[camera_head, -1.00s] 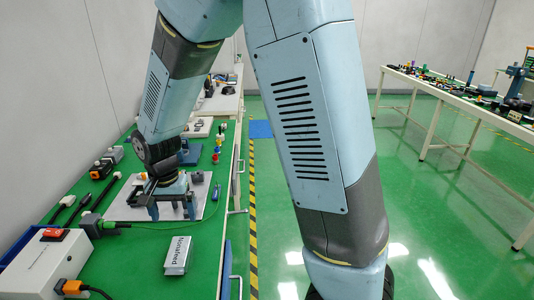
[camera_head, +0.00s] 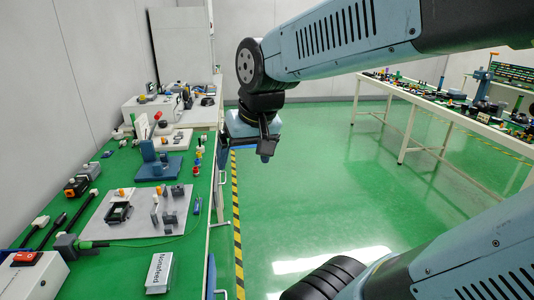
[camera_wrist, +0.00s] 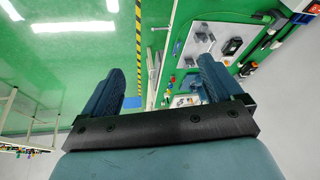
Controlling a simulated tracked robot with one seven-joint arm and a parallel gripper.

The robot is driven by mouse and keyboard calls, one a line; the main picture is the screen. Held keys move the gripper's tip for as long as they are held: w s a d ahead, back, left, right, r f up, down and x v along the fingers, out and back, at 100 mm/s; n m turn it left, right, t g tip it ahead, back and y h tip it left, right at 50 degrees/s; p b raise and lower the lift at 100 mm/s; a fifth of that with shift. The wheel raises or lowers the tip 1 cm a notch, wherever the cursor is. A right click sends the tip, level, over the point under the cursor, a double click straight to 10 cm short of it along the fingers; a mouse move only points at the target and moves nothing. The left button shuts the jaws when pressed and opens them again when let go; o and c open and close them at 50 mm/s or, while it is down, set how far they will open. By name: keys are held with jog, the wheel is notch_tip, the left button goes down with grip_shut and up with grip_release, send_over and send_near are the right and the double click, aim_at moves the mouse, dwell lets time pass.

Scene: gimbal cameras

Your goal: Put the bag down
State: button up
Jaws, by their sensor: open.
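A silver-grey packet (camera_head: 160,272) with dark lettering lies on the green bench top, near its front right edge; it is the only bag-like thing I can make out. My gripper (camera_head: 265,150) is out past the bench's right edge, above the floor and well away from the packet. In the wrist view my gripper (camera_wrist: 160,66) shows two blue fingers spread wide apart with nothing between them. I cannot pick out the packet in the wrist view.
On the bench, a grey board (camera_head: 160,222) carries small parts, with a blue stand (camera_head: 155,163) behind it. A white box with a red switch (camera_head: 27,259) is at front left. Yellow-black floor tape (camera_head: 237,230) runs beside the bench. Another table (camera_head: 440,108) stands right.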

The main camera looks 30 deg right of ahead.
jog(key=shift+n+t+h, duration=0.3)
jog(key=shift+t+h, duration=0.1)
jog(key=shift+t, duration=0.1)
jog(key=shift+s+d+r, duration=0.3)
jog(key=shift+s+d, duration=0.15)
jog(key=shift+s, duration=0.35)
jog(key=shift+s+d+r, duration=0.3)
jog(key=shift+s+d, duration=0.1)
jog(key=shift+s, duration=0.4)
jog(key=shift+s+d+r, duration=0.3)
jog(key=shift+s+d, duration=0.15)
jog(key=shift+s, duration=0.35)
